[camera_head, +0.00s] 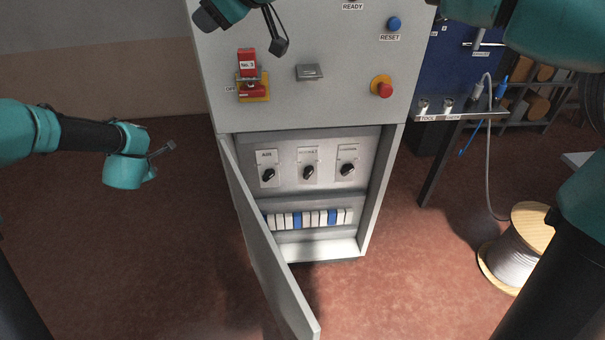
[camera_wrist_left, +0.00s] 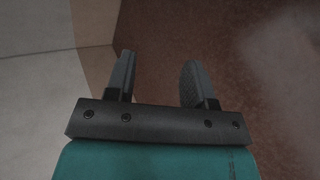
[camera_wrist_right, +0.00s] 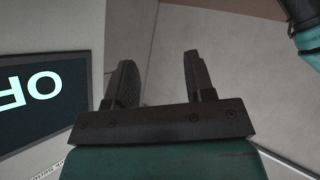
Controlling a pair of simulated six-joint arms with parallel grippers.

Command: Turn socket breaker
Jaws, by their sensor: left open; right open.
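Behind the open door of the grey cabinet (camera_head: 222,90) is a row of three black rotary switches: a left one (camera_head: 268,174), a middle one (camera_head: 308,173) and a right one (camera_head: 347,169). Their small labels are blurred; I cannot surely read which is the socket breaker. My right gripper (camera_wrist_right: 158,62) is open and empty in the right wrist view, with grey panel beyond it. In the head view its wrist is at the top, above the switches. My left gripper (camera_wrist_left: 156,62) is open and empty in the left wrist view, facing floor and wall, left of the cabinet.
The cabinet door (camera_head: 268,255) swings out toward me. Above the switches are a red handle (camera_head: 248,63), a red emergency knob (camera_head: 383,88) and a blue reset button (camera_head: 394,24). A row of modules (camera_head: 312,217) sits below. A cable spool (camera_head: 520,248) stands right.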

